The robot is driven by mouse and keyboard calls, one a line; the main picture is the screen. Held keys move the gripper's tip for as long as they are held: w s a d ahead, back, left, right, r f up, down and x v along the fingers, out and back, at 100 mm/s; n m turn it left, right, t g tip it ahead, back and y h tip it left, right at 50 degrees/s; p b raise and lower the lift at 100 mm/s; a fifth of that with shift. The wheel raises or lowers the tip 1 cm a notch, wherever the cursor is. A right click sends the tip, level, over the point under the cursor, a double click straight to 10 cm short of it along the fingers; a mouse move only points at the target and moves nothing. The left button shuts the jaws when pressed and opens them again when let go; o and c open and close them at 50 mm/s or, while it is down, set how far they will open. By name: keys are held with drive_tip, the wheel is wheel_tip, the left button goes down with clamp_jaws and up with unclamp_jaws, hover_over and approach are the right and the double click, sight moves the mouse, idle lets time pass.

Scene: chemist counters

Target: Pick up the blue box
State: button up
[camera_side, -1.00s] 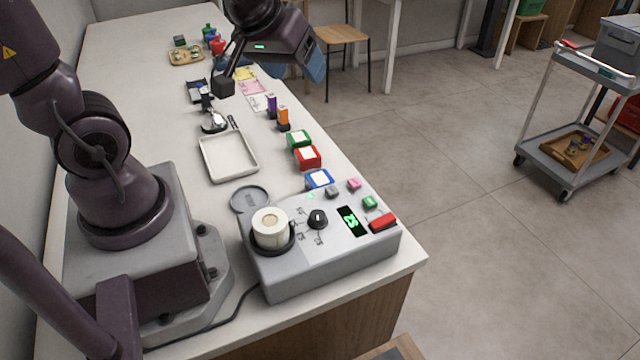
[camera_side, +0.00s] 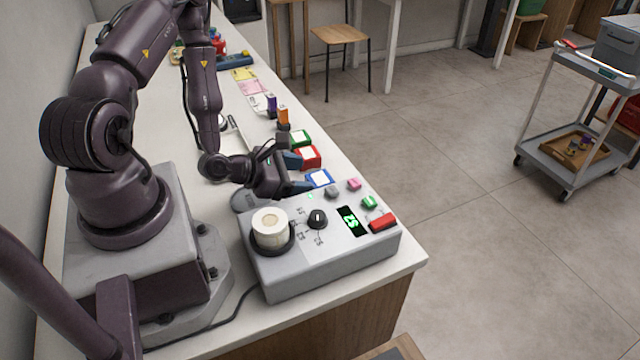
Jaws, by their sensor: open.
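The blue box (camera_side: 319,179) with a white top sits on the counter, just behind the grey device. My gripper (camera_side: 298,173) is low over the counter, just left of the blue box, its fingers pointing right. The fingers are open and spread apart, with nothing held between them. One finger lies on the far side near the red box and the other on the near side by the blue box. I cannot tell whether a finger touches the blue box.
The red box (camera_side: 308,157) and green box (camera_side: 300,138) stand in a row behind the blue one. The grey device (camera_side: 335,255) with knob, buttons and a cream cylinder (camera_side: 270,228) fills the near counter. My arm hides much of the white tray. The counter edge lies close right.

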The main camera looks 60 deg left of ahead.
sight(319, 178)
drive_tip(key=shift+s+d+f+n+t, duration=0.1)
drive_tip(key=shift+s+n+t, duration=0.05)
drive_tip(key=shift+n, duration=0.4)
drive_tip(key=shift+s+d+f+n+t, duration=0.1)
drive_tip(key=shift+n+t, duration=0.05)
drive_tip(key=shift+n, duration=0.4)
drive_tip(key=shift+w, duration=0.2)
drive_tip(key=shift+x, duration=2.25)
drive_tip(key=shift+a, duration=0.1)
drive_tip(key=c, duration=0.7)
drive_tip(key=shift+r, duration=0.1)
